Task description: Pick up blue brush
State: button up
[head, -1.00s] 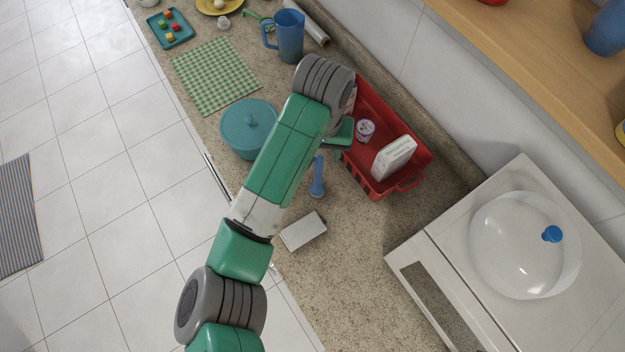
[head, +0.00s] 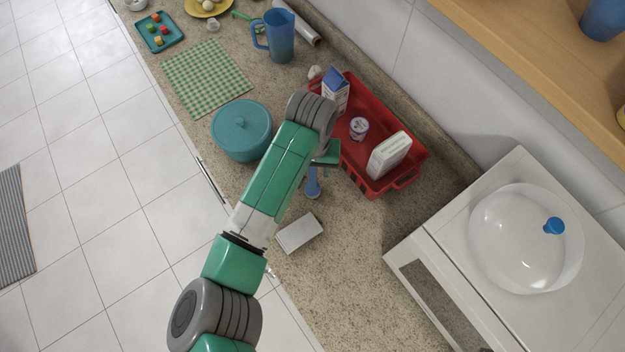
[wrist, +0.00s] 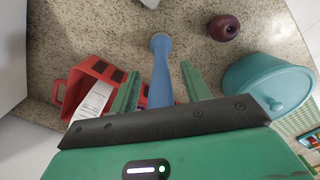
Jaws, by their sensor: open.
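The blue brush (head: 312,188) is on the counter between the teal pot and the red basket. In the head view its upper part is hidden by my arm. In the wrist view the brush (wrist: 161,72) runs lengthwise between my two green fingers, its round end beyond the fingertips and its other end hidden behind the gripper body. My gripper (wrist: 160,82) is open, with a gap to the brush on both sides. In the head view my gripper (head: 322,160) is over the brush, largely hidden by the wrist. I cannot tell the remaining height above it.
The red basket (head: 408,180) holds a carton (head: 336,92), a small cup (head: 358,128) and a white box (head: 389,155). The lidded teal pot (head: 242,132) is left of the brush. A light box (head: 299,233) lies nearer. A dark red round item (wrist: 224,28) shows in the wrist view.

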grip_shut()
